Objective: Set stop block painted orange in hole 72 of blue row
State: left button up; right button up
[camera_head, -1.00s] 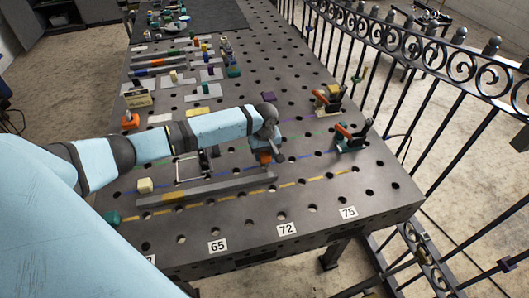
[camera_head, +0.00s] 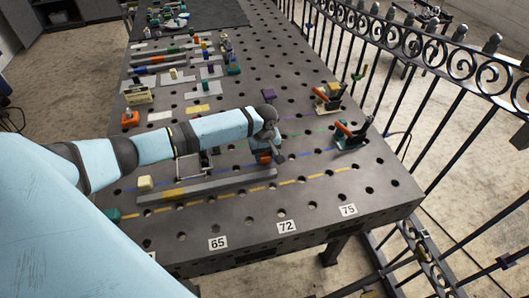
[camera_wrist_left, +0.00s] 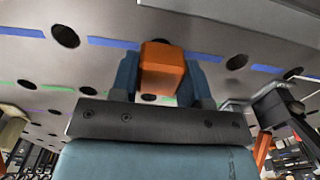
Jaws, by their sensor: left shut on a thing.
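My left gripper (camera_head: 264,156) is shut on the orange stop block (camera_head: 264,159). In the left wrist view the orange block (camera_wrist_left: 162,70) sits between the blue-grey fingers (camera_wrist_left: 160,85), over the blue dashed line (camera_wrist_left: 112,42). In the head view the gripper points down at the blue row (camera_head: 305,157), on the far side of a long grey bar. The label 72 (camera_head: 287,226) is on the table's near edge. The block's lower end and the hole beneath it are hidden, so I cannot tell whether it is in a hole. My right gripper is not in view.
The long grey bar (camera_head: 225,184) lies near the yellow row, with a cream block (camera_head: 145,183) at its left. Two orange-handled clamps (camera_head: 350,134) (camera_head: 328,97) stand to the right. A black fence (camera_head: 440,95) runs along the right side.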

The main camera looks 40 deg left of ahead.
pick_arm(q)
jog(key=shift+f, duration=0.6)
jog(key=o, duration=1.2)
jog(key=shift+r+b, duration=0.35)
jog(key=shift+r, duration=6.6)
jog(key=shift+s+f, duration=0.1)
